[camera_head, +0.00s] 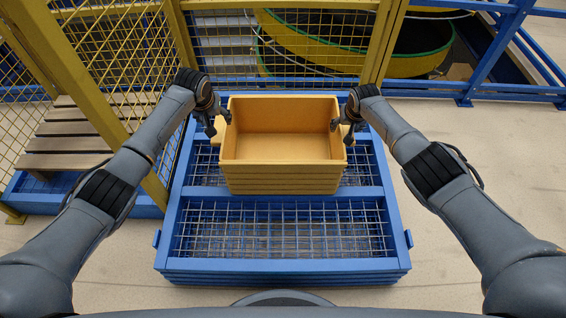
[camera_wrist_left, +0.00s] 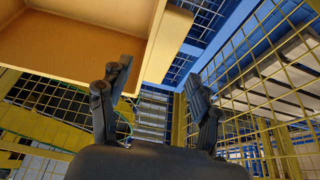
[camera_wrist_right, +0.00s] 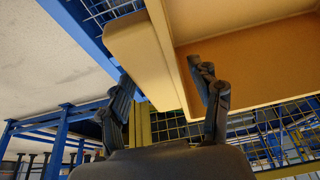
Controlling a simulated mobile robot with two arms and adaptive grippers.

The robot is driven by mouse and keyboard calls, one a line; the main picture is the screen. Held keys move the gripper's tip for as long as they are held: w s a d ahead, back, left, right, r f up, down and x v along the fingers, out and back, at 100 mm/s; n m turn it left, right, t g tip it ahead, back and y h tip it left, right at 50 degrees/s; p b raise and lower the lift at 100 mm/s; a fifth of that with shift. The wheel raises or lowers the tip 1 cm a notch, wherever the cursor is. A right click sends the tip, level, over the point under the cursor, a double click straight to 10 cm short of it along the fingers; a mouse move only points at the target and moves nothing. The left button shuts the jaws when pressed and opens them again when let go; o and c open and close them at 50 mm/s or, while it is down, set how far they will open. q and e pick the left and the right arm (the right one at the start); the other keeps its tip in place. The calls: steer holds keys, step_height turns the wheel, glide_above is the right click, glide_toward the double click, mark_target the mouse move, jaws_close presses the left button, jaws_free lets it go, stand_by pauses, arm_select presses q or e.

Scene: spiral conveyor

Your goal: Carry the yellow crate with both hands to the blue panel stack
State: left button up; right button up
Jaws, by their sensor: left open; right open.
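The yellow crate (camera_head: 282,180) is open and looks empty. It sits upright on the far part of the blue panel stack (camera_head: 285,265), whose top panels have wire mesh. My left gripper (camera_head: 218,125) is open at the crate's left side, near its rim. In the left wrist view my left gripper (camera_wrist_left: 160,90) has its fingers apart, one overlapping the crate (camera_wrist_left: 90,45). My right gripper (camera_head: 343,130) is open at the crate's right side. In the right wrist view my right gripper (camera_wrist_right: 165,85) has its fingers spread about the crate's side ledge (camera_wrist_right: 145,55). Contact cannot be told.
A yellow mesh fence (camera_head: 285,45) stands right behind the stack, with a post (camera_head: 385,40) at the right. A wooden pallet (camera_head: 70,135) lies behind mesh at the left. A blue rail frame (camera_head: 480,90) stands at the back right. The floor (camera_head: 470,150) at the right is clear.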

steer(key=shift+r, duration=0.15)
arm_select(q)
steer(key=v, duration=0.4)
steer(key=shift+s+r, duration=0.15)
steer(key=shift+r, duration=0.15)
arm_select(e)
steer(key=v, duration=1.1)
steer(key=shift+s+r, duration=0.3)
